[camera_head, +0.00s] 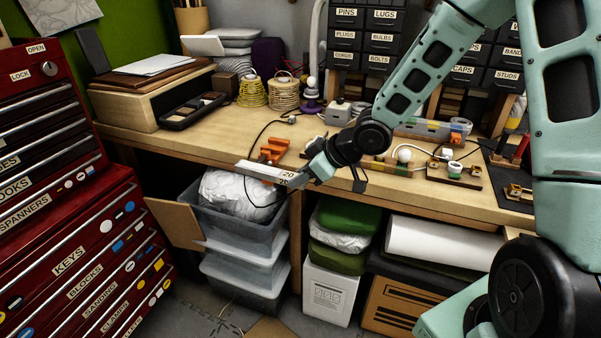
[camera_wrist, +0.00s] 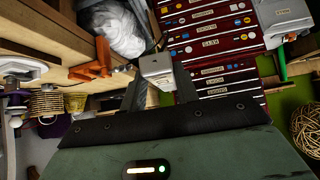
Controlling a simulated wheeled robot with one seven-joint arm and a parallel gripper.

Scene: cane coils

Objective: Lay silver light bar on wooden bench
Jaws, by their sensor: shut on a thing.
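The silver light bar (camera_head: 262,171) is a pale, flat bar with dark printing on its face. In the head view it sticks out to the left from my gripper (camera_head: 312,174), in front of the wooden bench's front edge. In the wrist view the bar (camera_wrist: 156,66) shows end-on between the dark fingers of my gripper (camera_wrist: 160,88), which is shut on it. The wooden bench (camera_head: 215,143) has a light wood top, and a bare stretch shows behind and left of the bar. The bar's gripped end is hidden by the fingers.
An orange clamp (camera_head: 273,150) sits at the bench edge just behind the bar, with a black cable nearby. Cane coils (camera_head: 285,93) and a black tray (camera_head: 193,111) stand farther back. A clear bin (camera_head: 235,223) is below; a red tool chest (camera_head: 75,240) stands left.

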